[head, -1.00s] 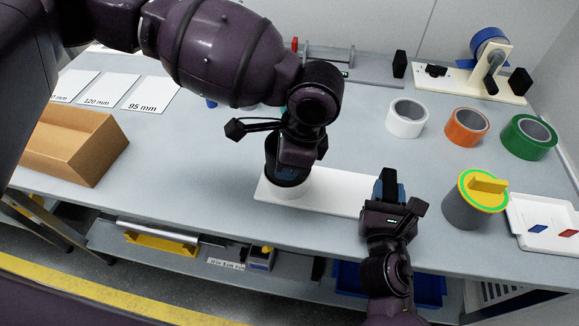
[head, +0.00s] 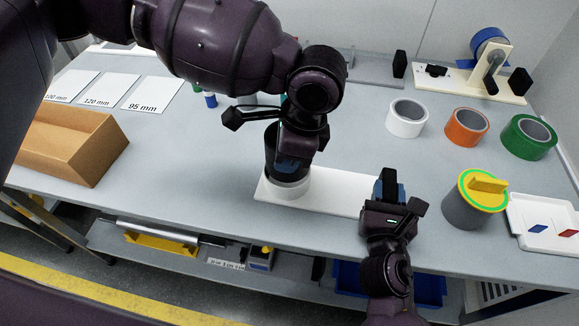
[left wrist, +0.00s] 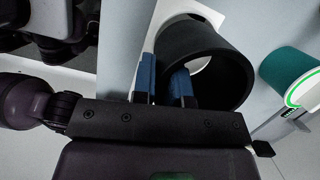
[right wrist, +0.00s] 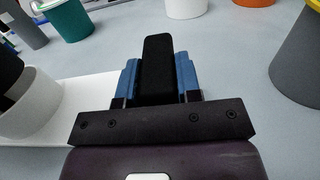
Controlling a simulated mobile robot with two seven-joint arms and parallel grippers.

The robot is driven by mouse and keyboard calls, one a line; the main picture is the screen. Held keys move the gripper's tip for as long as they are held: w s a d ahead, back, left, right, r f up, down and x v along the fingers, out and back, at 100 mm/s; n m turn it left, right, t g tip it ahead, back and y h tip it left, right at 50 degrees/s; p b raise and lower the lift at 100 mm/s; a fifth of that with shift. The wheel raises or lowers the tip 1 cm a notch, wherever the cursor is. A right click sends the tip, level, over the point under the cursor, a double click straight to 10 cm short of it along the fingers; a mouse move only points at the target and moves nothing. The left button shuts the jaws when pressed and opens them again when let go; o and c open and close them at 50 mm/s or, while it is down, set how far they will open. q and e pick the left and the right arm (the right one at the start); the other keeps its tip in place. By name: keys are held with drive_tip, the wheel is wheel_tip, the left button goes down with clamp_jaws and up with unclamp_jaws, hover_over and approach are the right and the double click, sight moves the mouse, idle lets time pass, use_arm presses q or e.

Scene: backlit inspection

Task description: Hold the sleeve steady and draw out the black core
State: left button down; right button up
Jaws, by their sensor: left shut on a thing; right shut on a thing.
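The black core (head: 271,163) stands up out of the white sleeve (head: 290,188), its lower end inside or just at the sleeve's rim; I cannot tell how deep. The sleeve sits on a white base plate (head: 333,198). My left gripper (head: 288,165) is shut on the core's wall; the left wrist view shows the hollow core (left wrist: 205,60) with one blue finger inside and one outside. My right gripper (head: 391,190) is shut on a black upright block (right wrist: 156,70) at the plate's right end. The sleeve (right wrist: 32,104) also shows in the right wrist view.
A grey cylinder with a yellow lid (head: 482,192) stands right of my right gripper, beside a white tray (head: 545,240). White, orange (head: 466,127) and green tape rolls stand behind. A cardboard tray (head: 75,145) is at the left. The table between it and the plate is clear.

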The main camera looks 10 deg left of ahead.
drive_tip(key=shift+f, duration=0.3)
drive_tip(key=o, duration=1.1)
drive_tip(key=shift+r, duration=0.15)
drive_tip(key=s, duration=1.2)
drive_tip(key=shift+a, duration=0.2)
